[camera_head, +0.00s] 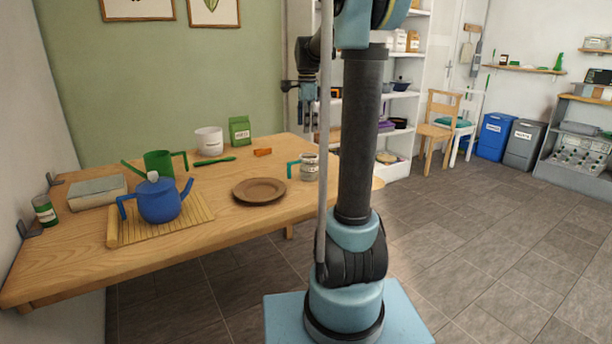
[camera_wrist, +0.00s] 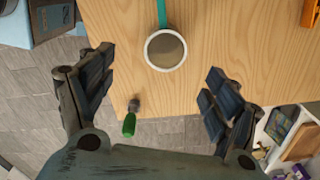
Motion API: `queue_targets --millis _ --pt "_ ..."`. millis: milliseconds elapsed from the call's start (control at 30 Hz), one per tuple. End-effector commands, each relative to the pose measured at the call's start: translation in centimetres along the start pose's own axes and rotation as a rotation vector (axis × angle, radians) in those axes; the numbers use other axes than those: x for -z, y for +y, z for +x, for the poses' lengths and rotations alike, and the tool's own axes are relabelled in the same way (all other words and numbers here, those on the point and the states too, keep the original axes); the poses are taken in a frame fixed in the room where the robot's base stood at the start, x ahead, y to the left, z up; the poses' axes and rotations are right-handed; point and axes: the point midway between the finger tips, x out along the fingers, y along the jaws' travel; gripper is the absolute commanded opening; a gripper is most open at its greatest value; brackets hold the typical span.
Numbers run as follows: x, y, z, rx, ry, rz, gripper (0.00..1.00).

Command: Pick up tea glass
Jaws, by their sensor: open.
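The likely tea glass (camera_head: 309,167) is a small greyish-white round cup with a teal handle, upright near the right end of the wooden table. In the wrist view the cup (camera_wrist: 165,50) shows from above as a pale ring with a brownish inside, close to the table edge, its teal handle pointing up the picture. My gripper (camera_head: 305,98) is above the table's right end, apart from the cup. In the wrist view my gripper (camera_wrist: 158,88) has its fingers spread wide with nothing between them; the cup lies above the gap in the picture.
A brown plate (camera_head: 259,190) lies left of the cup, and an orange block (camera_head: 263,152) behind. A blue teapot (camera_head: 160,198), green watering can (camera_head: 159,163), white pot (camera_head: 209,141) and green packet (camera_head: 240,130) stand farther left. A green-handled item (camera_wrist: 129,124) shows past the table edge.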

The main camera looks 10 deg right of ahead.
Motion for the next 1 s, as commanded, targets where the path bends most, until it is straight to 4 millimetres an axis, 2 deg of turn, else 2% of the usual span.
queue_targets --millis 100,267,800,1000 --pt "0.0 -1.1 0.0 -0.005 0.000 0.039 0.82" --pt "0.1 -1.4 1.1 -0.006 0.000 0.053 0.82" --pt "0.1 -1.3 9.9 -0.006 0.000 0.050 0.82" --pt "0.1 -1.2 11.9 -0.006 0.000 0.050 0.82"
